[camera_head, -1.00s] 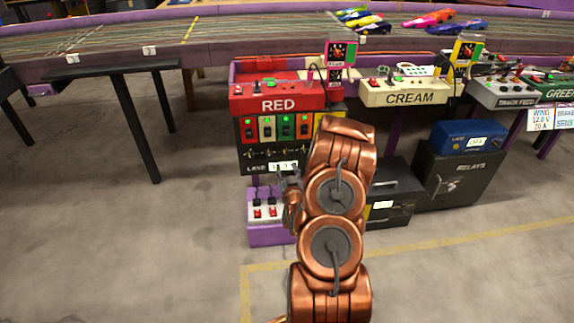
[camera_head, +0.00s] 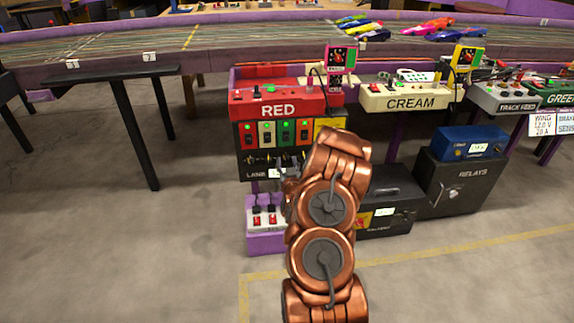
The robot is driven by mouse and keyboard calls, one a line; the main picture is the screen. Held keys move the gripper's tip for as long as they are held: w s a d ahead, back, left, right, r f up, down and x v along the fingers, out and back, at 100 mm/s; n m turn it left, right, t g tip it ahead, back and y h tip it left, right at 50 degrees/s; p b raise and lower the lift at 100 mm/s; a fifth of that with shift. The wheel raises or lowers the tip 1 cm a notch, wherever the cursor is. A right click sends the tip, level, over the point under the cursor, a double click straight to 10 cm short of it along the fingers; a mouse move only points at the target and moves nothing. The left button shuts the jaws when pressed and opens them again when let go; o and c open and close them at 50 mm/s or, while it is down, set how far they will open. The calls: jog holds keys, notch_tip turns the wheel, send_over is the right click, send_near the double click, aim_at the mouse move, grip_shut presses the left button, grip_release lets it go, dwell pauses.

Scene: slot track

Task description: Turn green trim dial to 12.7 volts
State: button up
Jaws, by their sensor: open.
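The green control box (camera_head: 556,92), lettered GREEN, is cut off by the right edge of the head view. I cannot make out a trim dial on it. My gripper (camera_head: 284,180) is partly hidden beside my copper arm, in front of the lower part of the red station. It is open, its fingers small and hard to see. It is far to the left of the green box and apart from it.
The red box (camera_head: 285,99), cream box (camera_head: 412,96) and track feed box (camera_head: 505,97) line the purple track's edge. A black relays cabinet (camera_head: 455,185) and blue unit (camera_head: 468,141) stand below. Open concrete floor (camera_head: 450,285) lies in front.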

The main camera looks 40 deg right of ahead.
grip_shut()
dwell(0.4)
